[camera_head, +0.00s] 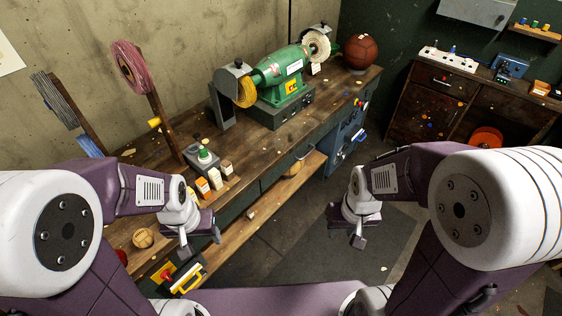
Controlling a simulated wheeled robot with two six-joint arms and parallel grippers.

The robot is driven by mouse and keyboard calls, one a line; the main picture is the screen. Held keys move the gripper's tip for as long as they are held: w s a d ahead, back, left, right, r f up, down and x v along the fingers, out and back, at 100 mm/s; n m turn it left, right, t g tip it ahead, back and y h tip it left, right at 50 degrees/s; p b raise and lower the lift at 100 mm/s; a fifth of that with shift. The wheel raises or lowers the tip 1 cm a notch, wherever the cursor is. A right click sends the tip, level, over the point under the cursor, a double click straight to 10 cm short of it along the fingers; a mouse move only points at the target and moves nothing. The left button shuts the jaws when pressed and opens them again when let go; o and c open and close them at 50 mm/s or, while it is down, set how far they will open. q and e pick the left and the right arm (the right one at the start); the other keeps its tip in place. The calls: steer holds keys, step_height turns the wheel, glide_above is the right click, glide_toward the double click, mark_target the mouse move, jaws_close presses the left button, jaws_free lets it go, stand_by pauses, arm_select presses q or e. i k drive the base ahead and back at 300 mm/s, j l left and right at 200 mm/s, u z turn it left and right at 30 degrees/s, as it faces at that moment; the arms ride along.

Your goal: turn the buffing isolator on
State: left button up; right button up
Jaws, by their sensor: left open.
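A red knob on a yellow plate (167,274), looking like an isolator switch, sits on a dark box at the bench's front left. A yellow handle (189,279) is beside it; its on or off position is too small to read. The green buffing machine (284,75) stands on the bench, with a yellow wheel at its left and a pale wheel at its right. My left gripper (199,246) is open and empty, pointing down above and right of the red knob. My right gripper (357,240) hangs over the floor, away from the bench; its jaw gap is unclear.
A small grey box with a green button (204,157) and several small blocks stand on the bench. A brown leather ball (360,52) rests at its far end. A wooden post holds a pink roll (129,68). The floor mat (340,250) is clear.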

mark_target(166, 275)
steer(key=j+u, duration=0.1)
steer(key=u, duration=0.3)
steer(key=j+u, duration=0.1)
steer(key=u, duration=0.25)
steer(key=j+u, duration=0.1)
steer(key=u, duration=0.3)
steer(key=j+u, duration=0.1)
steer(key=u, duration=0.3)
steer(key=z, duration=1.7)
steer(key=j+u, duration=0.15)
steer(key=u, duration=0.25)
steer(key=k+j+u, duration=0.1)
steer(key=u, duration=0.3)
steer(key=j+u, duration=0.25)
steer(key=u, duration=0.15)
steer(key=k+z, duration=0.2)
steer(key=z, duration=0.15)
steer(key=k+z, duration=0.2)
steer(key=z, duration=0.2)
